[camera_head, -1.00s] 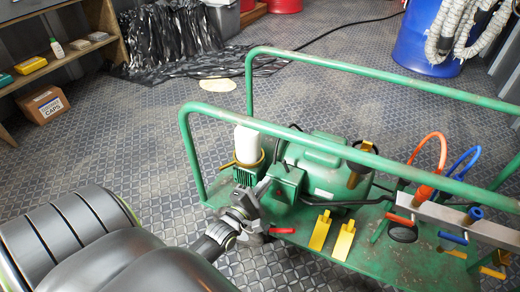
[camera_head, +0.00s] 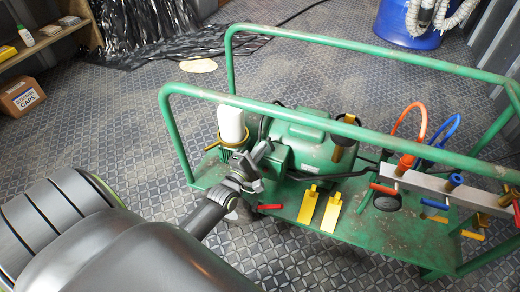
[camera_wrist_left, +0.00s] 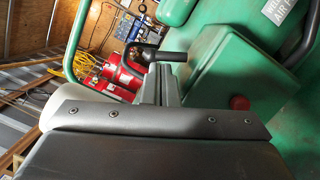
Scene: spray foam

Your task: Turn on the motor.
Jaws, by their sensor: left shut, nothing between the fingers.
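The green motor and tank unit (camera_head: 300,135) sits on a green cart. A green box (camera_head: 278,160) stands at its near left side. My left gripper (camera_head: 257,160) is shut and empty, close against the left side of this box; I cannot tell if they touch. In the left wrist view the shut fingers (camera_wrist_left: 160,82) are beside the green box (camera_wrist_left: 222,75). A red round button (camera_wrist_left: 239,103) shows low on the box, to the right of the fingers. A black handle-like bar (camera_wrist_left: 174,57) lies just beyond the fingertips. My right gripper is not in view.
Green cart rails (camera_head: 330,122) pass above the motor. A white cylinder (camera_head: 231,125) stands left of the box. Yellow pedal-like plates (camera_head: 308,205) lie on the cart's near side. Red and blue hoses (camera_head: 408,120) with valves are at right.

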